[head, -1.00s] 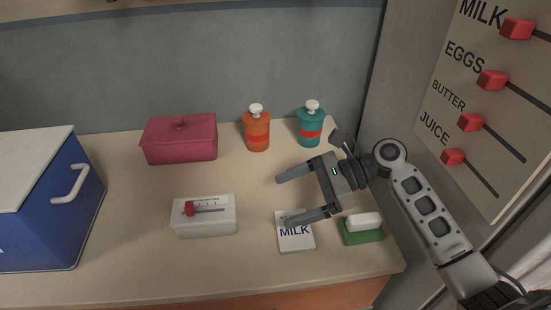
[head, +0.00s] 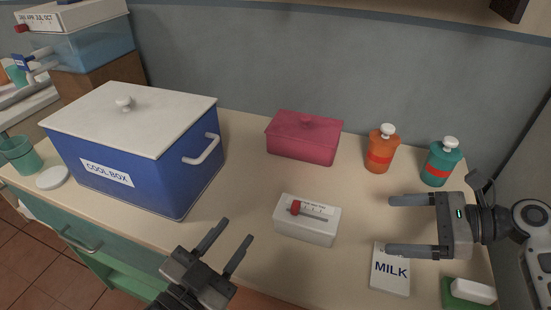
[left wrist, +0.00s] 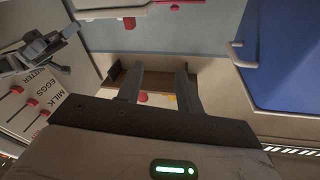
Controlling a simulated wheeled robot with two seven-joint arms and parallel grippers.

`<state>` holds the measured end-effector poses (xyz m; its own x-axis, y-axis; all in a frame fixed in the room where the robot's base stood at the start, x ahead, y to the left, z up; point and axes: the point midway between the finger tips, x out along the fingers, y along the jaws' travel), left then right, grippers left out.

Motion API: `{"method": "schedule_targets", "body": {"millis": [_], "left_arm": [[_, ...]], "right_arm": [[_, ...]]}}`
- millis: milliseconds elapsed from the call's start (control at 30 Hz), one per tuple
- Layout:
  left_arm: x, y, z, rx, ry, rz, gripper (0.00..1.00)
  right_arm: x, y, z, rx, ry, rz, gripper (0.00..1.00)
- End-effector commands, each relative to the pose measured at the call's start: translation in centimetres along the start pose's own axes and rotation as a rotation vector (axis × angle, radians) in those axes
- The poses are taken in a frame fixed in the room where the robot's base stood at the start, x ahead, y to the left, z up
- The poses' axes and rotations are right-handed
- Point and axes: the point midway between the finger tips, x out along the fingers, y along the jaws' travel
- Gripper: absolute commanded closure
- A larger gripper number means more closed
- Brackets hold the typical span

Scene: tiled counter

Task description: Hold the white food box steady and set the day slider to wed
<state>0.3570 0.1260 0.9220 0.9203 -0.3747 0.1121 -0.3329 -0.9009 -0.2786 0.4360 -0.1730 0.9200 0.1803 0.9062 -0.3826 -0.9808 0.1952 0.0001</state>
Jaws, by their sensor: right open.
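The white food box (head: 305,228) sits on the counter in the middle of the head view. Its red day slider (head: 295,207) is at the left end of its slot, under a label strip too small to read. My left gripper (head: 238,240) is open and empty, in front and to the left of the box, apart from it. In the left wrist view its fingers (left wrist: 160,85) are spread with nothing between them. My right gripper (head: 390,225) is open and empty, to the right of the box, fingers pointing left towards it, not touching.
The blue cool box (head: 150,175) stands left. A dark red lidded box (head: 303,140), orange jar (head: 381,148) and teal jar (head: 441,162) stand at the back. A milk card (head: 390,272) and a white block on a green base (head: 473,290) lie front right. Counter around the food box is clear.

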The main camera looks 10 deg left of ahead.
Motion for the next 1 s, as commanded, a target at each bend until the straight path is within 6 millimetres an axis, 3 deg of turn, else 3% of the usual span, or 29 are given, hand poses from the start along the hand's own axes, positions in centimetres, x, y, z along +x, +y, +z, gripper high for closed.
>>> {"method": "schedule_targets", "body": {"millis": [33, 200, 333, 467, 600, 733, 833, 967, 1000], "left_arm": [[1.7, 0.1, -1.9, 0.084, 0.097, 0.017, 0.64], [5.7, 2.5, -9.1, 0.433, 0.482, 0.094, 0.64], [6.9, 5.8, -13.8, 0.735, 0.807, 0.174, 0.64], [6.9, 9.2, -16.2, 1.041, 1.124, 0.275, 0.64], [6.7, 12.0, -15.9, 1.376, 1.443, 0.422, 0.64], [7.2, 12.6, -13.5, 1.689, 1.704, 0.614, 0.64], [8.4, 11.1, -11.1, 1.923, 1.860, 0.808, 0.64], [10.5, 7.2, -8.6, 2.181, 1.975, 1.101, 0.64], [11.1, 5.8, -8.2, -2.126, -1.886, -1.129, 0.64]], "right_arm": [[0.0, 0.0, 0.0, 0.000, 0.000, 0.000, 0.09], [0.0, 0.0, 0.0, 0.000, 0.000, 0.000, 0.09], [0.0, 0.0, 0.0, 0.000, 0.000, 0.000, 0.09], [0.0, 0.0, 0.0, 0.000, 0.000, 0.000, 0.09], [0.0, 0.0, 0.0, 0.000, 0.000, 0.000, 0.09], [0.0, 0.0, 0.0, 0.000, 0.000, 0.000, 0.09], [0.0, 0.0, 0.0, 0.000, 0.000, 0.000, 0.09], [0.0, 0.0, 0.0, 0.000, 0.000, 0.000, 0.09], [0.0, 0.0, 0.0, 0.000, 0.000, 0.000, 0.09]]}}
